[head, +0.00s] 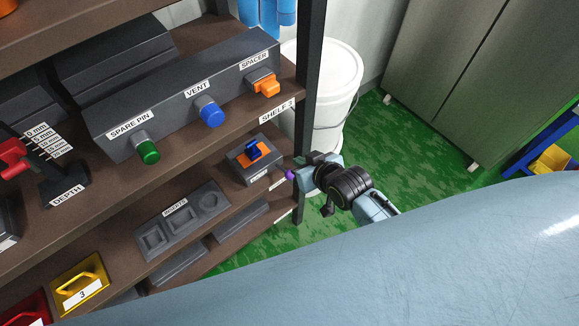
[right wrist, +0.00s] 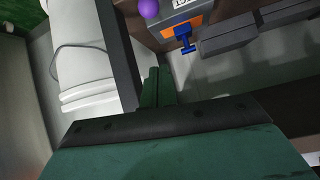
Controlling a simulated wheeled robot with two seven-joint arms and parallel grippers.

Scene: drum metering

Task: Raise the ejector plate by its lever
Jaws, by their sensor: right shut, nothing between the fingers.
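A dark grey box (head: 247,165) stands at the right end of the lower shelf, with an orange plate (head: 258,153) and a blue T-shaped piece (head: 253,148) on it. In the right wrist view the orange plate (right wrist: 178,31) and the blue piece (right wrist: 186,43) show at the top. A purple ball (head: 290,174) sits beside the box's right side; it also shows in the right wrist view (right wrist: 148,9). How it joins the box is unclear. My right gripper (head: 298,173) is shut and empty, near the ball; its fingers (right wrist: 157,74) look apart from it. My left gripper is out of view.
A black shelf post (head: 312,80) and a white bucket (head: 335,75) stand close to my right arm. The shelf above carries a grey block (head: 185,85) with green, blue and orange knobs. An inserts tray (head: 183,223) lies left of the box. Green floor is open at right.

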